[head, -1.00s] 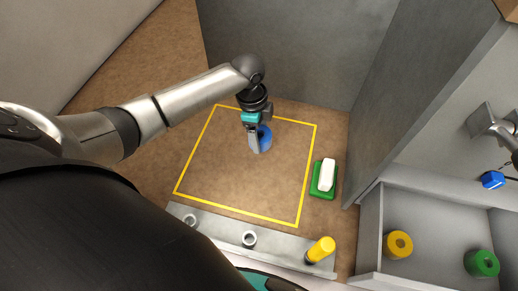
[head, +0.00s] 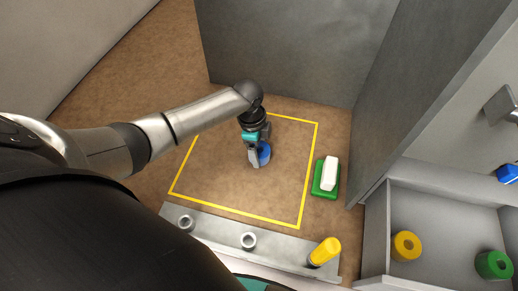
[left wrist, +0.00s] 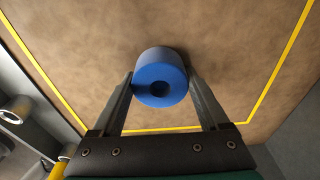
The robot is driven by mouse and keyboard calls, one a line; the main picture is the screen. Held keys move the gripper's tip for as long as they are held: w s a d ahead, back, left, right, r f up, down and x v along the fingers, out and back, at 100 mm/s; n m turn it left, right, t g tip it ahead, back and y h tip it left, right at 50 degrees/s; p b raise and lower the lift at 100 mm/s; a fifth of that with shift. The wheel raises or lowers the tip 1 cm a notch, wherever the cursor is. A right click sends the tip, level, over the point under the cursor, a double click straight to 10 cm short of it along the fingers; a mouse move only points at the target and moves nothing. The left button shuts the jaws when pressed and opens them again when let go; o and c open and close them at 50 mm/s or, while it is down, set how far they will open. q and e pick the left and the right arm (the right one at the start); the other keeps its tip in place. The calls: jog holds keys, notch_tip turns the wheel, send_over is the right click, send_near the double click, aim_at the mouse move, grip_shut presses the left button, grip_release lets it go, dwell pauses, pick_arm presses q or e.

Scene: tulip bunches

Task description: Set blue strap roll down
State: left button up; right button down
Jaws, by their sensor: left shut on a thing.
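The blue strap roll (head: 264,154) is between the fingers of my left gripper (head: 256,160), inside the yellow outline (head: 310,170) on the brown surface. My right gripper is not in view.
A green block with a white top (head: 328,174) lies right of the outline. A grey rail (head: 215,231) with metal rings and a yellow-capped peg (head: 325,251) runs along the front. A grey tray (head: 376,235) holds a yellow roll (head: 406,246) and a green roll (head: 493,265).

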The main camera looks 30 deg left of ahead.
aim_at(259, 149)
pick_arm(q)
jog(key=o, duration=1.4)
jog(key=shift+f, duration=0.1)
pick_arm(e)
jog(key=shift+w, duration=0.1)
pick_arm(q)
jog(key=r, duration=0.1)
jog(key=r+p, duration=0.1)
jog(key=r, duration=0.1)
jog(key=r+p, duration=0.1)
jog(key=r, duration=0.1)
jog(key=shift+a, duration=0.25)
jog(key=shift+s+a+r+p, duration=0.15)
jog(key=shift+r+p, duration=0.6)
jog(key=shift+r, duration=1.1)
jog(key=shift+s+a+r+p, duration=0.2)
jog(key=shift+r+p, duration=0.5)
jog(key=shift+r, duration=1.1)
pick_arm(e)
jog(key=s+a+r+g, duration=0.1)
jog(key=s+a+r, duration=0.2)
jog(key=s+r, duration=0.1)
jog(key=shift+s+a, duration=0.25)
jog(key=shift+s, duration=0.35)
pick_arm(q)
jog(key=shift+w, duration=0.15)
